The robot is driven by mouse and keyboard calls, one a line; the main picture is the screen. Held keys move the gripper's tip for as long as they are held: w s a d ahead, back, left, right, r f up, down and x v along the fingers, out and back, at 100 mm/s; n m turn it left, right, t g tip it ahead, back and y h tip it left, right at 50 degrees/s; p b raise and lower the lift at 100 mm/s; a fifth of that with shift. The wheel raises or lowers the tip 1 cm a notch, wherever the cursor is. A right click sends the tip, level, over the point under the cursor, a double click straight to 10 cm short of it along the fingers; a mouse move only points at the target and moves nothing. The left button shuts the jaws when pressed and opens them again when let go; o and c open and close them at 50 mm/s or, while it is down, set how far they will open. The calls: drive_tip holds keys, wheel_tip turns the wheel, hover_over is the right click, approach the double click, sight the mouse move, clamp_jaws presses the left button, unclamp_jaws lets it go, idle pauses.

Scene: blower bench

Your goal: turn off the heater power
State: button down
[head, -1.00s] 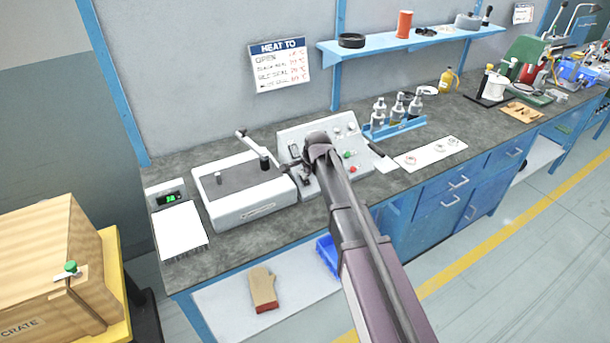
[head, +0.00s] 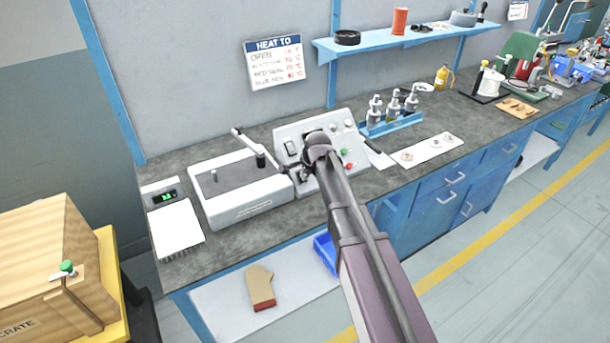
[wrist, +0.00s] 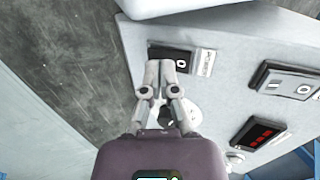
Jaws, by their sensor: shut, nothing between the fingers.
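The control box (head: 335,131) stands on the bench with a sloped pale panel of switches, knobs and coloured buttons. My gripper (head: 302,174) is at its lower left part, and my wrist hides some of the panel. In the wrist view my gripper (wrist: 166,66) is shut and empty. Its tips overlap the lower left of a black rocker switch (wrist: 181,61) marked 0; I cannot tell whether they touch it. A second rocker switch (wrist: 288,81), marked I and 0, is to the right. A round knob is partly hidden behind the fingers.
A red-lit display (wrist: 258,133) is on the panel. A grey heater unit (head: 238,206) with a lever stands left of the box. A blue rack of bottles (head: 395,128) and a white mat (head: 428,150) are to the right. A "HEAT TO" sign (head: 274,63) hangs behind.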

drive_tip(key=w+p+v, duration=0.1)
drive_tip(key=p+v, duration=1.2)
drive_tip(key=shift+s+r, duration=0.2)
drive_tip(key=shift+r, duration=0.3)
idle(0.4)
drive_tip(key=shift+a, duration=0.1)
idle(0.4)
drive_tip(key=s+d+n+g+h, duration=0.1)
drive_tip(key=s+d+n+g, duration=0.1)
drive_tip(key=s+d+n, duration=0.3)
drive_tip(key=s+d+f+n+g+h, duration=0.1)
drive_tip(key=s+d+n+g, duration=0.1)
drive_tip(key=s+d+n, duration=0.4)
drive_tip(key=s+d, duration=0.5)
drive_tip(key=s, duration=0.6)
drive_tip(key=shift+s+d+f+n, duration=0.25)
drive_tip(key=shift+s+f+n, duration=0.05)
drive_tip(key=shift+s, duration=0.05)
